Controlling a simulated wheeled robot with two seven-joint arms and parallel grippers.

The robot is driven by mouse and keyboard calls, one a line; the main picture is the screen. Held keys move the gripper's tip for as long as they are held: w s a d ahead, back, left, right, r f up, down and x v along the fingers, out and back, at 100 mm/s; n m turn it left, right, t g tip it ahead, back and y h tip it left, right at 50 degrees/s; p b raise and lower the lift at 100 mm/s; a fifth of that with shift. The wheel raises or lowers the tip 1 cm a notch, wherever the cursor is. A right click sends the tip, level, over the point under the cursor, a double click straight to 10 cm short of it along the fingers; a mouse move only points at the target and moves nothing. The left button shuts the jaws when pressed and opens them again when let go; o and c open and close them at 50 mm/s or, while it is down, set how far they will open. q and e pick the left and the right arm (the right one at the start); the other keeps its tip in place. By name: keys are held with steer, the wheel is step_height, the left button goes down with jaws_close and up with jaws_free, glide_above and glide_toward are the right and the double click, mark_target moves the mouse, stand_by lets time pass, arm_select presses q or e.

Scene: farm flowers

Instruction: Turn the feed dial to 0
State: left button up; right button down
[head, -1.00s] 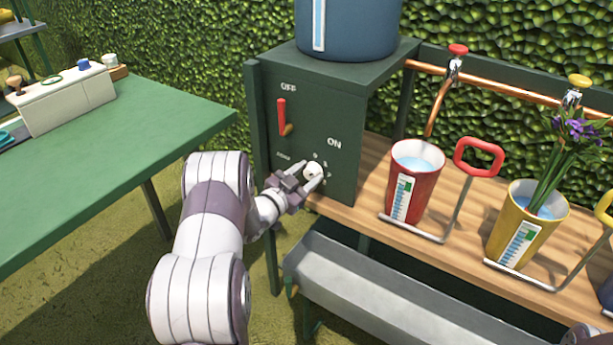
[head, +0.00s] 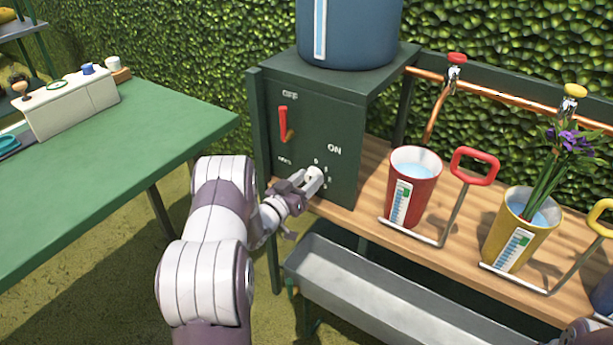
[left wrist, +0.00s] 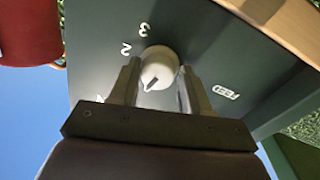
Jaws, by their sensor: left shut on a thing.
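The feed dial is a round white knob (head: 314,178) low on the front of the dark green box (head: 330,115). My left gripper (head: 303,186) is shut on it. In the left wrist view the dial (left wrist: 159,66) sits between the two fingers (left wrist: 157,88), one on each side. Its dark pointer mark points down and left in that view. The numbers 2 and 3 show beside the dial, and FEED is printed to the right. Another number at the lower left is partly covered by the gripper. My right gripper is not seen.
A red lever (head: 282,122) with OFF and ON labels is above the dial. A red cup (head: 413,187) and a yellow cup (head: 520,232) with purple flowers stand on the wooden bench to the right. A grey trough (head: 390,300) lies below. A green table (head: 110,175) is at left.

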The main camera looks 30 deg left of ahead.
arm_select(q)
steer(key=shift+d+f+n+p, duration=0.15)
steer(key=shift+n+p, duration=0.3)
steer(key=shift+n, duration=1.15)
steer(key=o, duration=0.8)
steer(key=shift+o, duration=0.5)
steer(key=shift+d, duration=0.1)
steer(key=shift+s, duration=0.1)
steer(key=s+a+p, duration=0.1)
steer(key=s+p, duration=0.1)
steer(key=s, duration=1)
steer(key=shift+s+a+f, duration=0.2)
steer(key=shift+a+f, duration=0.05)
steer(key=shift+a, duration=0.15)
